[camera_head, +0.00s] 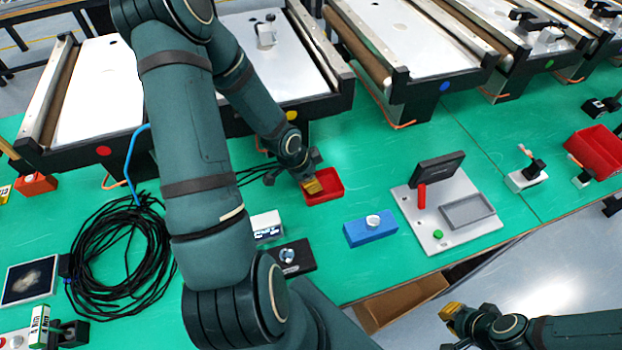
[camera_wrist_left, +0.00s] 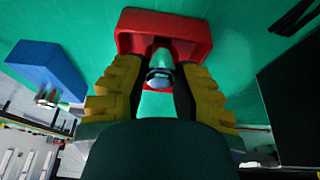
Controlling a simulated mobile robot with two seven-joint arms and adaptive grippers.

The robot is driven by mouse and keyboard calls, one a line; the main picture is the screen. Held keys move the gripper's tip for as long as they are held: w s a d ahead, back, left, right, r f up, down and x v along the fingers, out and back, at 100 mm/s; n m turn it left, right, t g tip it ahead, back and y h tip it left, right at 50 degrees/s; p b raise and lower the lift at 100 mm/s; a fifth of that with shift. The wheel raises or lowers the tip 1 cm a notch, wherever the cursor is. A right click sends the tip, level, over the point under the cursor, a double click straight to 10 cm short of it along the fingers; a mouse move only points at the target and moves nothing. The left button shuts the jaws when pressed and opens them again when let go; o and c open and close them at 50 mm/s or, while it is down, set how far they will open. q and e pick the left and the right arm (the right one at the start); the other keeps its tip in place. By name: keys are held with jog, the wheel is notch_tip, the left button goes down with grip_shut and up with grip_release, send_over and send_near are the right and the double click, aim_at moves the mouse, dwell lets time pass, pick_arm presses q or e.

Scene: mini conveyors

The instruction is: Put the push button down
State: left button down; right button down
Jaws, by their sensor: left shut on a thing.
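My left gripper (camera_head: 311,186) is over the red tray (camera_head: 337,183) on the green table. In the left wrist view its yellow-padded fingers (camera_wrist_left: 160,88) are shut on the push button (camera_wrist_left: 160,77), a small metallic cylinder with a dark, shiny end. The button is in front of the red tray (camera_wrist_left: 190,28) in that view; I cannot tell whether it touches the tray. In the head view the fingers hide the button. My right gripper (camera_head: 453,325) is at the lower right, beyond the table edge; its finger opening is unclear.
A blue box (camera_head: 357,234) with a round knob stands right of the tray. A grey plate (camera_head: 470,236) with a dark screen (camera_head: 437,170) lies farther right. Conveyors (camera_head: 285,60) line the back. A black cable coil (camera_head: 120,255) lies left. Green table is clear around the tray's right side.

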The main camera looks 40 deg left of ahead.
pick_arm(q)
jog(key=shift+f, duration=0.2)
jog(key=c, duration=0.8)
grip_release()
jog(key=shift+c, duration=0.2)
jog(key=p+v, duration=0.7)
jog(key=v, duration=0.5)
jog(key=shift+r, duration=0.2)
